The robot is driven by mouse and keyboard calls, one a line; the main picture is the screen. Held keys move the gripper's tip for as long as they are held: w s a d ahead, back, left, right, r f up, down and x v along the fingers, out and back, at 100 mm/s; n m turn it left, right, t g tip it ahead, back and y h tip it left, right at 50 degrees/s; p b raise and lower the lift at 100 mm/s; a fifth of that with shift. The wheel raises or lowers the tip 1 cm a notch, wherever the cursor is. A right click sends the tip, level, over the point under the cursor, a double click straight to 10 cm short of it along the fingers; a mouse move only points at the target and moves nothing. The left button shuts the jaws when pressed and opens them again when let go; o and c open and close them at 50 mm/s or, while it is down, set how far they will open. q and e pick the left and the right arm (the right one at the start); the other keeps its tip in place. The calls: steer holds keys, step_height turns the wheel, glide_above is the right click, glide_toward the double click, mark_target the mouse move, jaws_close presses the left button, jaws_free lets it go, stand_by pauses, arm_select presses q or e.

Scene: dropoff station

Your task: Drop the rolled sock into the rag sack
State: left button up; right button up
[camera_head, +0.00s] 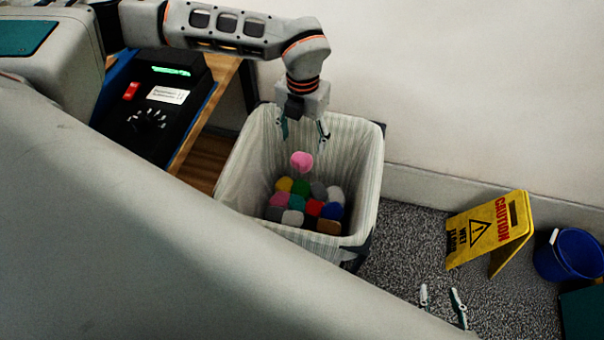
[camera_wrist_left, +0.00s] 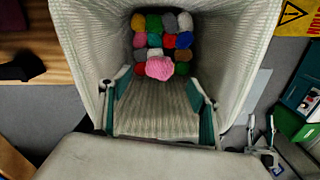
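The rag sack (camera_head: 357,165) is a striped cloth liner in a dark-framed bin, open at the top. It also fills the middle of the left wrist view (camera_wrist_left: 245,60). Several coloured rolled bundles lie at its bottom. A pink rolled sock (camera_head: 302,160) shows inside the sack's opening, above the pile and below my left gripper (camera_head: 304,130); it looks clear of the fingers. In the left wrist view the pink sock (camera_wrist_left: 159,68) appears beyond the spread, empty fingertips. My right gripper (camera_head: 442,303) is low at the front right, its two fingers apart, nothing between them.
A black device (camera_head: 150,105) with a green display stands on a wooden table left of the sack. A yellow caution sign (camera_head: 487,230) and a blue bucket (camera_head: 568,256) stand on the floor to the right. A wall runs behind the sack.

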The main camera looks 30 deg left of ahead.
steer(key=shift+s+a+f, duration=0.15)
arm_select(q)
steer(key=shift+r, duration=0.1)
step_height(320, 180, up, 12)
arm_select(e)
steer(key=shift+s+f, duration=0.1)
steer(key=shift+s, duration=0.05)
stand_by(0.4)
arm_select(q)
steer(key=shift+s+f, duration=0.15)
steer(key=shift+f, duration=0.05)
arm_select(e)
steer(key=shift+s, duration=0.1)
